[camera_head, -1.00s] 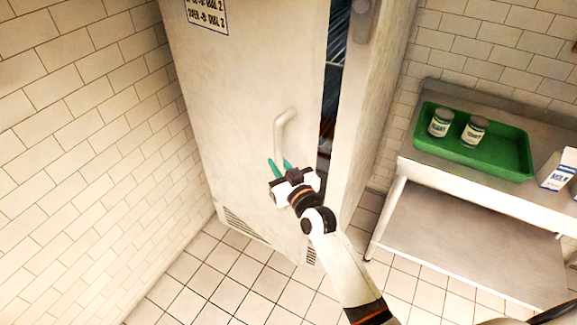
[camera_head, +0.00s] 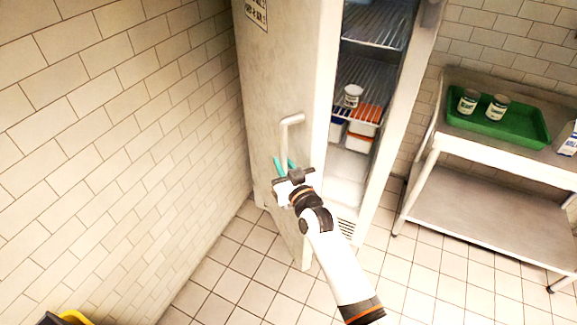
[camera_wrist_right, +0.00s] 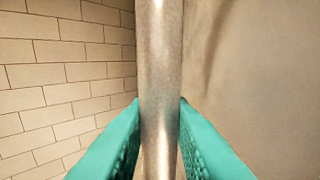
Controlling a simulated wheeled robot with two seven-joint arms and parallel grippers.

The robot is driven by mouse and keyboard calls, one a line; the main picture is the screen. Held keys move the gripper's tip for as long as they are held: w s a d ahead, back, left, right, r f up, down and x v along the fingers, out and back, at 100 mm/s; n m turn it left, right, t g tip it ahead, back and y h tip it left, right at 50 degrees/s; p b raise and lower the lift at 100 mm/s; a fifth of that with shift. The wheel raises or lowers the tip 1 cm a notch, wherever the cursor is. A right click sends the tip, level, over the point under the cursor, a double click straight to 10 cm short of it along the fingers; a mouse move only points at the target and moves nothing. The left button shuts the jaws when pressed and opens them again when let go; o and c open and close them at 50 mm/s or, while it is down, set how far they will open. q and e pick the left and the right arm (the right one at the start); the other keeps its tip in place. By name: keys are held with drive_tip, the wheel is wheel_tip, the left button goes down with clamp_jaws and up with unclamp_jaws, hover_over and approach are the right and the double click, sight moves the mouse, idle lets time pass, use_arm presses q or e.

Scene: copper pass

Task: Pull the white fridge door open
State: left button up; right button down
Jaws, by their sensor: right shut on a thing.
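The white fridge door (camera_head: 290,75) stands partly open in the head view, swung out to the left. Its metal handle (camera_head: 288,130) is a vertical bar with a bent top. My right gripper (camera_head: 284,166), with teal fingers, is shut on the lower part of this handle. In the right wrist view the handle (camera_wrist_right: 160,70) runs between the two teal fingers, one on each side. The fridge inside (camera_head: 360,95) shows wire shelves, a white can (camera_head: 352,95) and several tubs. My left gripper is not in view.
A steel table (camera_head: 440,125) with a green tray (camera_head: 520,141) of cans stands right of the fridge. A white tiled wall (camera_head: 120,130) is on the left, near the door. A yellow and dark object (camera_head: 68,317) shows at the bottom left. The tiled floor in front is clear.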

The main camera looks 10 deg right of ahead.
drive_tip(key=shift+r, duration=0.2)
drive_tip(key=shift+w, duration=0.1)
drive_tip(key=c, duration=1.7)
unclamp_jaws()
drive_tip(key=o, duration=0.4)
drive_tip(key=shift+w+f, duration=0.1)
drive_tip(key=shift+f, duration=0.05)
drive_tip(key=b+v, duration=0.1)
drive_tip(key=v, duration=1.1)
drive_tip(key=shift+a, duration=0.1)
drive_tip(key=shift+c, duration=0.4)
